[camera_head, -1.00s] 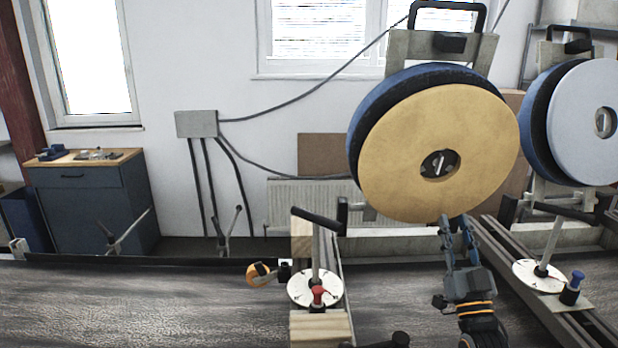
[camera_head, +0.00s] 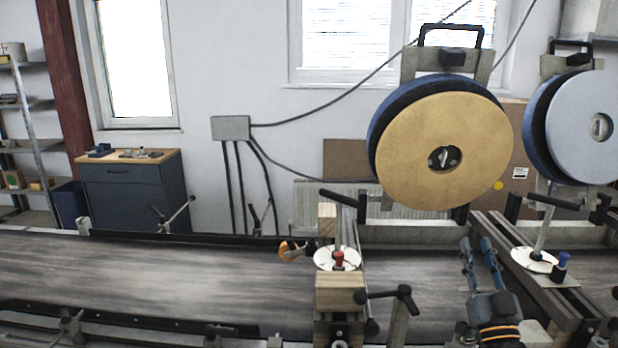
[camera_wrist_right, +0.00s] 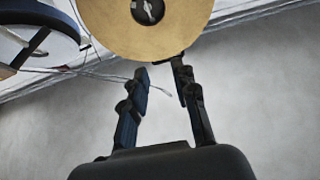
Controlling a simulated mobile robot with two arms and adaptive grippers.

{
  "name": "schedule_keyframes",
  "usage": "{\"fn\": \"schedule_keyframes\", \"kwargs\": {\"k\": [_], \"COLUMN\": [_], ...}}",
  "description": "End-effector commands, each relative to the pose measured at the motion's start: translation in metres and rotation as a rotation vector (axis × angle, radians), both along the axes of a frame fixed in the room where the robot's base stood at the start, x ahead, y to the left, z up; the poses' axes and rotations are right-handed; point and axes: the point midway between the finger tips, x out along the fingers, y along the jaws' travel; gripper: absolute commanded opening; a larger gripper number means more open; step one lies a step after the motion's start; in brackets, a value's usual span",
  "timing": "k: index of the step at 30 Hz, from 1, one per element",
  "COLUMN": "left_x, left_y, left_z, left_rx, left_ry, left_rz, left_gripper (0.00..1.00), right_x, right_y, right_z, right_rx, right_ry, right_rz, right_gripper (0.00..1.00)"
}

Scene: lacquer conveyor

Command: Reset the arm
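My right gripper (camera_head: 476,246) is in the lower right of the head view, pointing up the picture over the conveyor, below the tan disc. Its two fingers stand apart, with nothing between them. In the right wrist view the gripper (camera_wrist_right: 160,72) also shows its fingers apart and empty, with the tan disc (camera_wrist_right: 160,38) beyond the tips. My left gripper is not in view.
The tan disc (camera_head: 410,165) and the white disc (camera_head: 580,135) hang above the belt (camera_head: 180,270). Guide rails (camera_head: 522,262) lie close to the right gripper's right. A wooden block (camera_head: 340,292) and a round white dial (camera_head: 325,262) stand to its left.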

Motion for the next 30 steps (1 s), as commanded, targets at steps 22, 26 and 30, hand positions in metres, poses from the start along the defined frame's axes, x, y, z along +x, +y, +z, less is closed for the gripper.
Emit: {"fn": "schedule_keyframes", "kwargs": {"k": [22,26,30], "left_x": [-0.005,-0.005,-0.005], "left_y": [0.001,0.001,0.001], "left_z": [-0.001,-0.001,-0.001], "left_rx": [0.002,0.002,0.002], "left_ry": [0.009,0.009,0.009], "left_rz": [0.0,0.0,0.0], "left_gripper": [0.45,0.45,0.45], "right_x": [-0.126,-0.189,-0.245], "right_y": [0.097,0.109,0.115], "right_z": [-0.249,-0.29,-0.313], "right_rx": [-0.091,-0.112,-0.125], "right_ry": [1.04,1.289,1.483], "right_rz": [0.105,0.112,0.117], "right_gripper": [0.28,0.28,0.28]}}
